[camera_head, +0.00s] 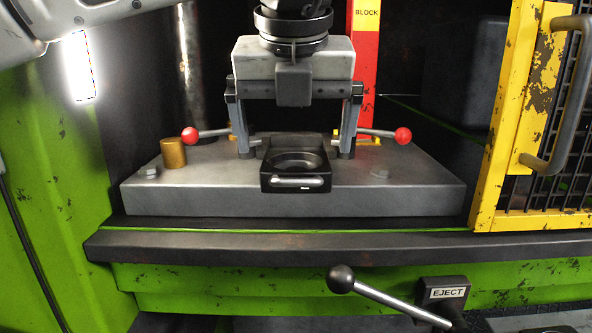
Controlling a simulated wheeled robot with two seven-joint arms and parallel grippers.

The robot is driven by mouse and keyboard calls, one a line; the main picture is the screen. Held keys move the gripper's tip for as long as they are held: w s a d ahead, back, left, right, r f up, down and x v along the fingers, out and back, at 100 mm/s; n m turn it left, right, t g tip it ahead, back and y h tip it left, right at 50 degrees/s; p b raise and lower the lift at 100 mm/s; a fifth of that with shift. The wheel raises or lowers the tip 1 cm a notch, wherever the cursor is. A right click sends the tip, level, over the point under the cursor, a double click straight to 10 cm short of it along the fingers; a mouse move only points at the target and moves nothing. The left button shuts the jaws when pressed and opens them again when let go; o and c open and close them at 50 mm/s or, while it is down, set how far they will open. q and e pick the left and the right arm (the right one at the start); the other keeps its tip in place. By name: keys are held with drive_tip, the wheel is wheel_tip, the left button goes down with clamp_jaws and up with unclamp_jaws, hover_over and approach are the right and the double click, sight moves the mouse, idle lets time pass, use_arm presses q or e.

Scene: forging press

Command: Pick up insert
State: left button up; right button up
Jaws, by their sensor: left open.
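The insert looks to be the black square block (270,180) with a round recess on top and a metal handle on its front. It sits at the middle of the grey bed plate (420,190). My left gripper (295,151) points straight down above it, open and empty. Its two fingers stand one on each side of the block's rear part, with their tips low near the plate. I cannot tell whether the fingertips touch anything. My right gripper is not in view.
Levers with red knobs (190,134) (403,135) stick out on both sides. A brass cylinder (173,153) stands on the plate at left. A yellow mesh door (520,120) stands at right. An eject lever (390,298) is in front. A red block post (366,60) stands behind.

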sight(296, 154)
use_arm(q)
drive_tip(key=x, duration=0.2)
drive_tip(key=p+x, duration=0.1)
drive_tip(key=x, duration=0.1)
drive_tip(key=shift+w+d+r, duration=0.1)
drive_tip(key=shift+w+r, duration=0.1)
drive_tip(key=shift+w, duration=0.05)
drive_tip(key=shift+w+f, duration=0.15)
drive_tip(key=shift+f, duration=0.4)
drive_tip(key=c, duration=1.8)
drive_tip(key=shift+w+r, duration=0.15)
drive_tip(key=shift+r, duration=0.05)
drive_tip(key=shift+c, duration=0.8)
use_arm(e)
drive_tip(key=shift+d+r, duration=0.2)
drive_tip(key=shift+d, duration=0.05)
use_arm(q)
drive_tip(key=shift+r, duration=0.1)
